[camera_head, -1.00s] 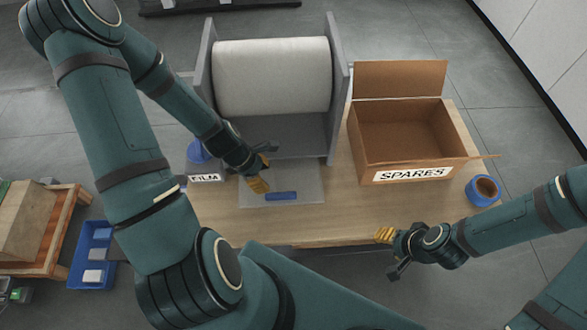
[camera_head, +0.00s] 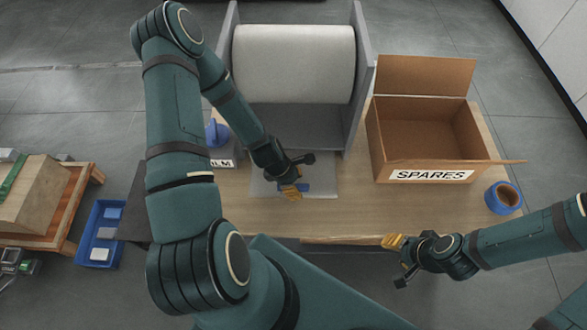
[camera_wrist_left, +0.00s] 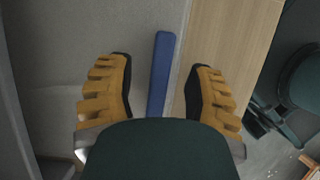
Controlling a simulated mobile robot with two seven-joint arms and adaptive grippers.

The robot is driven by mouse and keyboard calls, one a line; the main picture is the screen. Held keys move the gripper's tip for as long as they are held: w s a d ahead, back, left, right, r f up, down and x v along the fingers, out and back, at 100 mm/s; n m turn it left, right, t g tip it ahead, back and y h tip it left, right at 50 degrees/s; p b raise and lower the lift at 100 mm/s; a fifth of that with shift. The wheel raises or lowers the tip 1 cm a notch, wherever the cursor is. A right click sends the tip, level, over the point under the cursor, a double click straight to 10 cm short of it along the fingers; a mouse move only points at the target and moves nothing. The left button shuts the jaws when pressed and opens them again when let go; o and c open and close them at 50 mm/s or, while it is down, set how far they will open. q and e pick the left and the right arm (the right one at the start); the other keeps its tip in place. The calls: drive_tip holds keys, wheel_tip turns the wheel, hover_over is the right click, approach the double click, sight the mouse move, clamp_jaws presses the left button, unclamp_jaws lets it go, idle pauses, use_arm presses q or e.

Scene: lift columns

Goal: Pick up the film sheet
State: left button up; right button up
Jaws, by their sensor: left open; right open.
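The film sheet looks like a thin grey, see-through sheet (camera_head: 324,180) flat on the wooden table, in front of the large white roll. A blue bar (camera_wrist_left: 161,72) lies on it near its edge; in the head view the left gripper partly covers it. My left gripper (camera_head: 291,187) is above the sheet, open. In the left wrist view its yellow-padded fingers (camera_wrist_left: 160,85) are on either side of the blue bar, with gaps and nothing held. My right gripper (camera_head: 397,262) is open and empty off the table's front edge, right of the sheet.
The white roll (camera_head: 293,62) sits between grey side plates at the back. An open cardboard SPARES box (camera_head: 380,165) and a blue tape roll (camera_head: 503,197) are at right. A FILM-labelled holder (camera_head: 221,163) stands left of the sheet. The table's front right strip is clear.

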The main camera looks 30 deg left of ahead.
use_arm(q)
drive_tip(key=shift+d+f, duration=0.15)
drive_tip(key=shift+f, duration=0.25)
drive_tip(key=shift+f, duration=0.25)
idle(0.5)
clamp_jaws()
